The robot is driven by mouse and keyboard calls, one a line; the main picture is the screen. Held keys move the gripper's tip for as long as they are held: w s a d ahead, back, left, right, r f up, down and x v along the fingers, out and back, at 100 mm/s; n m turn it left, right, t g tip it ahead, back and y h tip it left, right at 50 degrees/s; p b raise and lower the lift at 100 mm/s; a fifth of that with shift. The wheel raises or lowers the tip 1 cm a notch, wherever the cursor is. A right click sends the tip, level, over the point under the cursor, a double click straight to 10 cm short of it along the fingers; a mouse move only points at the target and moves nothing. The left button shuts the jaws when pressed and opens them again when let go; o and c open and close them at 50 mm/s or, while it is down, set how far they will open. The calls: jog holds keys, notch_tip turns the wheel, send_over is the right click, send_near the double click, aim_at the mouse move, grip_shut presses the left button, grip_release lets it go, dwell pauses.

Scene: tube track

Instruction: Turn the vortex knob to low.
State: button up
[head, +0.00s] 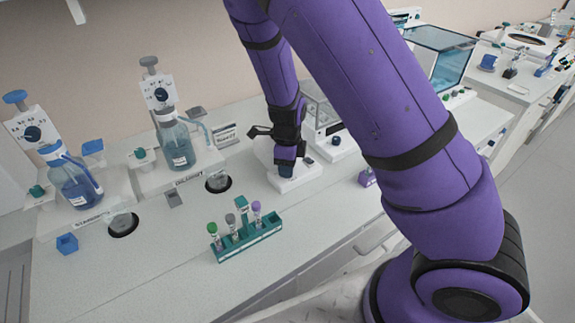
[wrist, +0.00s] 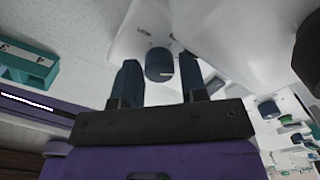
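The white vortex unit (head: 297,183) sits on the bench in the head view, right of the middle, below my gripper (head: 287,170). Its knob is hidden there by my gripper and wrist. In the wrist view a dark blue round knob (wrist: 159,66) stands on a white face (wrist: 140,38), with a small pale mark on it. My gripper (wrist: 158,60) is open, with one dark finger on each side of this knob. Gaps show between knob and fingers, so it does not look gripped. I cannot read any low or high label.
A teal tube rack (head: 248,237) with several capped tubes stands in front, left of the vortex unit. Two dispenser bottles (head: 76,185) (head: 178,150) stand at left. Another white device with a dark knob (head: 336,141) is close behind on the right. Bare bench lies in front.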

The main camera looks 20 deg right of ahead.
jog(key=c, duration=0.6)
jog(key=shift+c, duration=0.2)
jog(key=shift+n, duration=0.3)
jog(key=n, duration=0.5)
jog(key=shift+w+n, duration=0.1)
jog(key=shift+n, duration=0.2)
jog(key=n, duration=1.1)
jog(key=shift+w+n, duration=0.1)
jog(key=shift+n, duration=0.3)
jog(key=n, duration=0.6)
jog(key=shift+a, duration=0.1)
